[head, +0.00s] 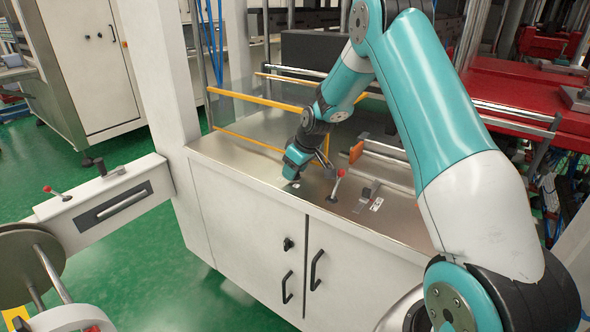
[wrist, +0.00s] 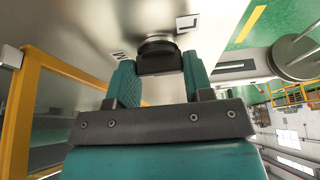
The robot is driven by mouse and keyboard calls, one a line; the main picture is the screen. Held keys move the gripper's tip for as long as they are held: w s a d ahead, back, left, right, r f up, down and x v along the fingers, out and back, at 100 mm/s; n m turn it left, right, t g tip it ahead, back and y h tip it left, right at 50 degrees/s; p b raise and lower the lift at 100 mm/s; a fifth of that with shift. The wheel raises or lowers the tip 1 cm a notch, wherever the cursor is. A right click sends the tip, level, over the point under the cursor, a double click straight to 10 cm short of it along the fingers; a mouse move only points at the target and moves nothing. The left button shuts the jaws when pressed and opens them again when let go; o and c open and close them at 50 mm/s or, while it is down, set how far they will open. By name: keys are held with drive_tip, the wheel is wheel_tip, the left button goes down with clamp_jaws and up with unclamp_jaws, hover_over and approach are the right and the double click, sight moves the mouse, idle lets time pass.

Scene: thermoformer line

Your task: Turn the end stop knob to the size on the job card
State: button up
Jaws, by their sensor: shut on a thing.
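The end stop knob (wrist: 160,58) is black and round, with a bar-like grip on a dark base, set on the steel panel. My gripper (wrist: 158,70) has its two teal fingers on either side of the knob and is shut on it. In the head view my gripper (head: 292,174) points down at the steel cabinet top and hides the knob. A white label with a black L (wrist: 187,23) lies beside the knob at upper right. Another label (wrist: 118,57), seemingly M, is at its left, partly cut by a finger. I cannot tell which label the knob points to. I cannot identify the job card.
A red-tipped lever (head: 338,183) stands right of my gripper. A metal clamp with a white label (head: 376,204) lies further right. A yellow guard rail (head: 250,141) is behind my gripper. An orange block (head: 356,152) sits on steel rods. The front cabinet top is mostly clear.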

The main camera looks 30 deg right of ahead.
idle(0.4)
drive_tip(key=o, duration=0.9)
drive_tip(key=shift+b+v, duration=0.85)
drive_tip(key=shift+v, duration=7.9)
drive_tip(key=shift+w+a, duration=0.1)
